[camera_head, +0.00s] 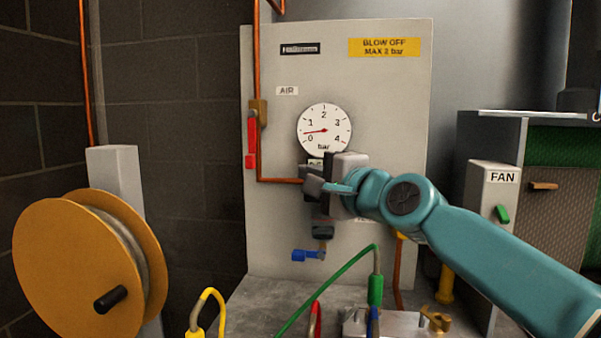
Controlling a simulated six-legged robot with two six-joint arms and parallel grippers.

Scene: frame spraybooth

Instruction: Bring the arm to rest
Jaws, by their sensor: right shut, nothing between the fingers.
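My right arm (490,245) comes in from the lower right, teal with dark joints. My right gripper (316,188) is shut and empty. It is in front of the grey panel (400,110), just below the round pressure gauge (324,131), whose needle points between 0 and 1. The gripper hides part of the fittings under the gauge; I cannot tell whether it touches them. A blue-handled valve (306,255) shows below the gripper. My left gripper is not in view.
A red lever valve (251,145) hangs on the copper pipe at left. An orange hose reel (75,265) stands at lower left. A FAN switch box (493,195) with a green switch is at right.

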